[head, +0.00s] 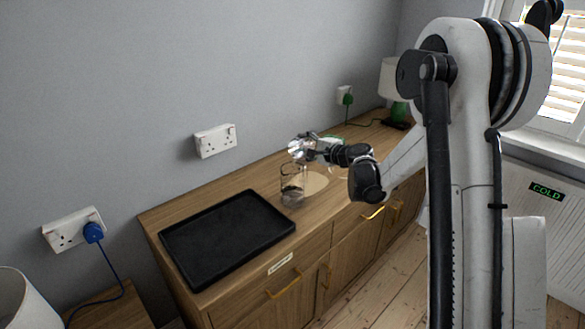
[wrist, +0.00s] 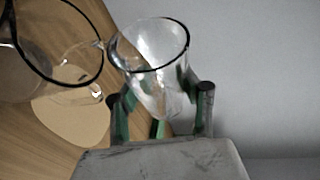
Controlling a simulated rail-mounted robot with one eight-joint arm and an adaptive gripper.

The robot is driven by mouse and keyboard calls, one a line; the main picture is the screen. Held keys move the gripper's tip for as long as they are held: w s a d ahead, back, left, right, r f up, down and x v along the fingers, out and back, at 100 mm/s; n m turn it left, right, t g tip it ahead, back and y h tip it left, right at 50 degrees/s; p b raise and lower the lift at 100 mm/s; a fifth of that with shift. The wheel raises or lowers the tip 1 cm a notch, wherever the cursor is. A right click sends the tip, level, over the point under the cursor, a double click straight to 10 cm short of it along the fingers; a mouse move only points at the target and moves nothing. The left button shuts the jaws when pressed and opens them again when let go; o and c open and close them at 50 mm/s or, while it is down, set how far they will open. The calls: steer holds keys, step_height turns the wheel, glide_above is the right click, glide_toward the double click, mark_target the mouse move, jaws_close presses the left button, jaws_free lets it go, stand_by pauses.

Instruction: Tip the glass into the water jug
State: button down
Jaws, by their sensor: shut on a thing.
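My gripper (wrist: 160,97) is shut on a clear glass (wrist: 152,58), with a finger on each side of it. In the head view the glass (head: 297,148) is held tilted, just above and behind the rim of the clear water jug (head: 292,186). The jug stands on the sideboard top. In the wrist view the jug (wrist: 52,84) is at the upper left, its dark rim close beside the glass rim. I cannot tell whether they touch or how much liquid either holds.
A black tray (head: 227,235) lies on the wooden sideboard (head: 165,213) left of the jug. A pale round mat (head: 316,183) lies beside the jug. A green-based lamp (head: 398,108) stands at the far end. Wall sockets (head: 214,141) are behind.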

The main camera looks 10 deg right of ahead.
mark_target(298, 140)
steer(key=shift+s+a+r, duration=0.1)
steer(key=shift+r, duration=0.1)
stand_by(0.7)
steer(key=shift+s+a+f+n+t+b, duration=0.15)
steer(key=shift+n+t+b, duration=0.1)
steer(key=shift+n+b, duration=0.25)
steer(key=shift+w+f+n+t+b, duration=0.15)
steer(key=shift+n+t+b, duration=0.1)
steer(key=shift+n+b, duration=0.25)
stand_by(0.7)
steer(key=shift+s+r+n+t+b, duration=0.15)
steer(key=shift+r+n+t+b, duration=0.15)
steer(key=shift+r+n+b, duration=0.25)
stand_by(0.4)
steer(key=shift+a+r+n+b, duration=0.2)
steer(key=shift+n+b, duration=0.35)
steer(key=shift+n, duration=0.3)
steer(key=r+n+b, duration=0.1)
steer(key=s+a+n+t+b, duration=0.1)
steer(key=n, duration=0.1)
steer(key=shift+s+a+r+y, duration=0.1)
steer(key=shift+a+r+y, duration=0.05)
steer(key=shift+r+y, duration=0.25)
steer(key=n+b, duration=0.1)
steer(key=s+a+n+t+b, duration=0.1)
steer(key=n, duration=0.1)
steer(key=r+n+y+b, duration=0.1)
steer(key=n, duration=0.1)
steer(key=shift+s+a, duration=0.35)
steer(key=shift+r, duration=0.15)
